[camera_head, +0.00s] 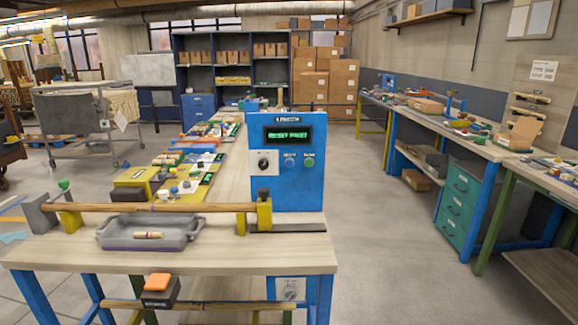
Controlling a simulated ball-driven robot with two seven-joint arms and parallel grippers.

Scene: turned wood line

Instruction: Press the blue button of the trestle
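A blue control box (288,195) stands upright at the right end of the nearest wooden bench. Its face has a small round blue button (290,162) left of a green button (309,163). A black knob (264,163) on a pale plate sits to the left of both. A dark display (288,134) with green text, too small to read surely, is above them. Nothing covers the blue button. Neither of my grippers is in view, and nothing touches the box. I cannot tell which structure is called the trestle.
On the bench (200,255), a long wooden rod (155,207) rests across yellow and grey supports behind a grey tray (125,235) with a small turned piece. An orange-topped black switch box (158,290) hangs at the front edge. Open floor (385,260) lies to the right, before other benches.

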